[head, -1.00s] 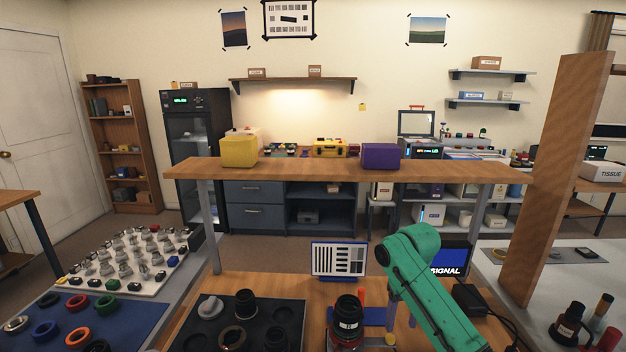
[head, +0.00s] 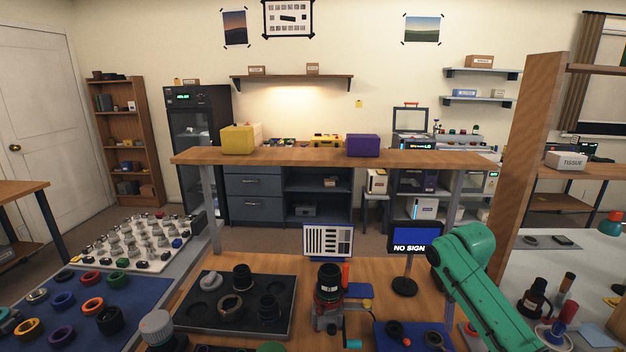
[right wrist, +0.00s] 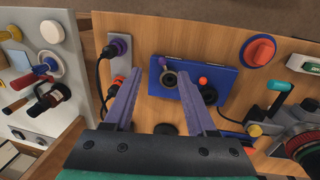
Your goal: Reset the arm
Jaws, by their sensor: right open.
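My right arm is the green one at the right of the head view, reaching over the wooden bench (head: 375,285); its fingers cannot be made out there. In the right wrist view my right gripper (right wrist: 160,77) shows two grey-purple fingers spread apart with nothing between them. The blue tray also shows in the head view (head: 385,342). My left gripper is not in view.
A black lens (head: 328,283) stands in a red-and-metal fixture. A small monitor (head: 413,238) reading "NO SIGN" stands close to my right arm. A dark tray (head: 190,312) holds lens parts. A raised shelf (head: 300,157) and upright wooden panel (head: 525,150) border the bench.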

